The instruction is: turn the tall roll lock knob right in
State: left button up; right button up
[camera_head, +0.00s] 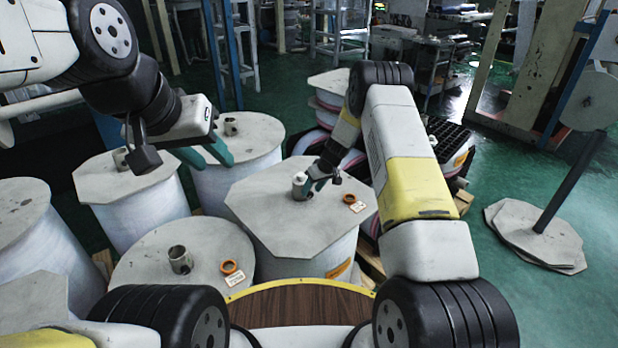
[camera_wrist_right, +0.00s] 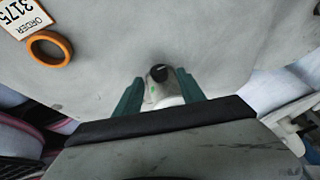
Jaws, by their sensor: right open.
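The tall roll (camera_head: 290,240) stands in the middle of the head view, wrapped in white film under a grey octagonal lid. A short pale knob (camera_head: 300,184) with a light top stands up from its lid. My right gripper (camera_head: 318,180) is just at the right of this knob, low over the lid. In the right wrist view the knob (camera_wrist_right: 163,95), with a dark round hole and a small green mark, shows between the fingers of my right gripper (camera_wrist_right: 160,78); they are apart, and I cannot tell if they touch it. My left gripper (camera_head: 205,153) is open and empty over other rolls.
An orange ring (camera_head: 349,199) and an order tag (camera_head: 357,207) lie on the same lid. A lower roll (camera_head: 150,262) in front carries a metal tube (camera_head: 180,260) and another ring (camera_head: 229,267). More rolls crowd the left. Green floor (camera_head: 520,290) is open at right.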

jog(key=shift+x, duration=1.05)
jog(key=shift+c, duration=0.5)
grip_shut()
